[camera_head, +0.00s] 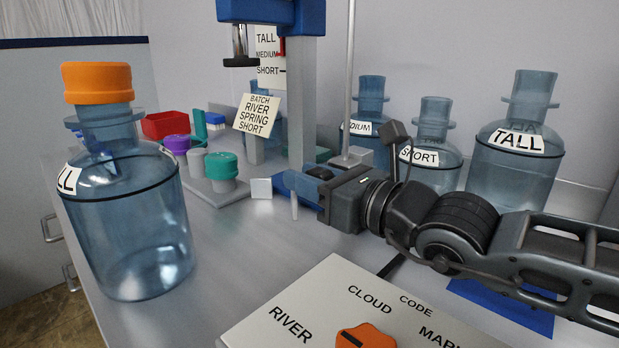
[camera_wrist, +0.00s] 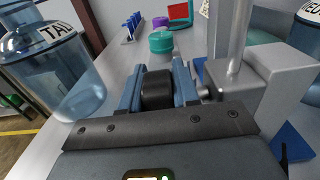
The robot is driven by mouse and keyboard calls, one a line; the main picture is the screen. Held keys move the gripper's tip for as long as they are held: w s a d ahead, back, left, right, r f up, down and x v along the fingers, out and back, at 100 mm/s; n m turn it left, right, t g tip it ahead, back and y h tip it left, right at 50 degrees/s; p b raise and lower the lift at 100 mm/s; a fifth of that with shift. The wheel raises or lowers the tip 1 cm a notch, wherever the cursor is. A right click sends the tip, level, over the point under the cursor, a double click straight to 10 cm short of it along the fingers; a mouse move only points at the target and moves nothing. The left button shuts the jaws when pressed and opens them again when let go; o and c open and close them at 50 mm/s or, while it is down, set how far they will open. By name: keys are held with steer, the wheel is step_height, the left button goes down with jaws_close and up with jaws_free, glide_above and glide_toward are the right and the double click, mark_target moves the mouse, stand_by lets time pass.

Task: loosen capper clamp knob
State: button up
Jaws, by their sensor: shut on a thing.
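The black clamp knob (camera_wrist: 157,92) sits between the blue fingers of my gripper (camera_wrist: 157,76) in the wrist view. The fingers are shut on it from both sides. In the head view my gripper (camera_head: 305,186) reaches in from the right, low at the capper, and largely hides the knob. The capper has a blue head (camera_head: 258,11), a grey column (camera_head: 303,110) and a dark plunger (camera_head: 240,50) hanging down. Behind it, a scale (camera_head: 268,68) reads TALL, MEDIUM, SHORT, with a red pointer (camera_head: 282,46) between TALL and MEDIUM.
A TALL jug with an orange cap (camera_head: 97,82) stands at the left. Jugs marked MEDIUM (camera_head: 370,90), SHORT (camera_head: 434,115) and TALL (camera_head: 518,135) stand behind my arm. A batch card (camera_head: 257,115) reads RIVER SPRING SHORT. A dial panel (camera_head: 300,300) is in front.

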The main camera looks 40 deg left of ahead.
jaws_close()
steer(key=shift+h, duration=0.3)
steer(key=h+p, duration=0.2)
steer(key=shift+p, duration=0.3)
steer(key=shift+f+h+p, duration=0.25)
steer(key=shift+h+p, duration=0.2)
steer(key=shift+h, duration=0.4)
steer(key=shift+f+h+p, duration=0.2)
steer(key=shift+h+p, duration=0.25)
steer(key=shift+h, duration=0.4)
steer(key=o, duration=0.6)
jaws_free()
